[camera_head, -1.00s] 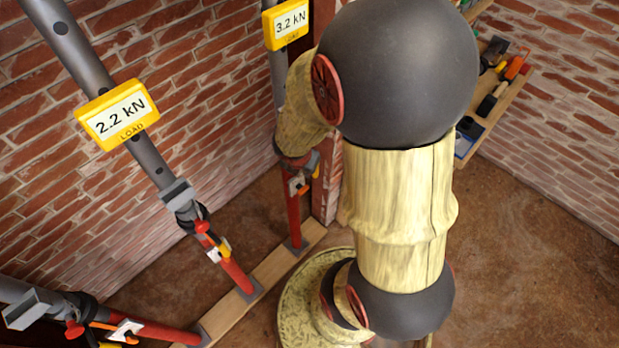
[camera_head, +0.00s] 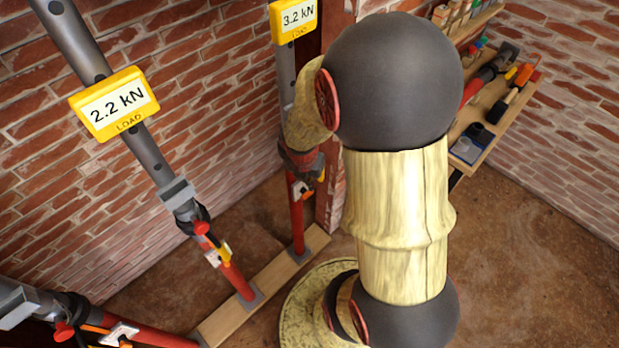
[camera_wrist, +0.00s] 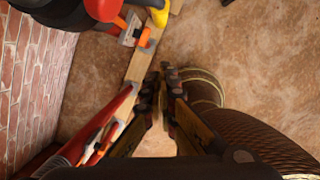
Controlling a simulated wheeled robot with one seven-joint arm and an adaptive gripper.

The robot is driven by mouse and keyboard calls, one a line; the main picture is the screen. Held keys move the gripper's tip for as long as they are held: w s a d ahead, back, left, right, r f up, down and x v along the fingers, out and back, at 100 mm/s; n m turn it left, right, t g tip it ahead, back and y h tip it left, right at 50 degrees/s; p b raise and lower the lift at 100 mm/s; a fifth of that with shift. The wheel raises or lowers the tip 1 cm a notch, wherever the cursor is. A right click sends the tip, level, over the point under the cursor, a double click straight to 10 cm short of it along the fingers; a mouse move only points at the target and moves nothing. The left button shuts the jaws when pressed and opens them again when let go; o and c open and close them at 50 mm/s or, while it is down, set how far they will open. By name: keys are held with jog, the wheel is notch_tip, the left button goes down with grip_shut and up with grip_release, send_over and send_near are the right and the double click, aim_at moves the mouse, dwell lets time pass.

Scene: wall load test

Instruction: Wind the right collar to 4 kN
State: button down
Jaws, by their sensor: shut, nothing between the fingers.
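The right prop's load box (camera_head: 293,18) reads 3.2 kN in the head view. Below it, my arm covers part of the right prop; its red lower tube (camera_head: 297,225) stands on the plank. A lever and pale plate (camera_head: 303,190) show at its collar, which is partly hidden. In the wrist view, my gripper (camera_wrist: 168,75) is shut and empty, above the floor beside the plank. A dark collar with a red knob (camera_wrist: 103,8) and a yellow handle (camera_wrist: 159,14) lies at the top, apart from the fingertips; I cannot tell which prop it belongs to.
The middle prop's load box (camera_head: 114,104) reads 2.2 kN. The props stand on a wooden plank (camera_head: 232,322) near brick walls. A shelf (camera_head: 487,140) with tools hangs at right. The floor (camera_head: 530,260) at right is clear.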

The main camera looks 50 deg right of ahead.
jog(key=w+d+f+b, duration=0.1)
jog(key=w+d+f, duration=0.1)
jog(key=d+f, duration=0.2)
jog(key=shift+d+f, duration=0.15)
jog(key=shift+d, duration=0.25)
jog(key=shift+w+d+n+p, duration=0.25)
jog(key=shift+d+p, duration=0.4)
jog(key=shift+p, duration=0.6)
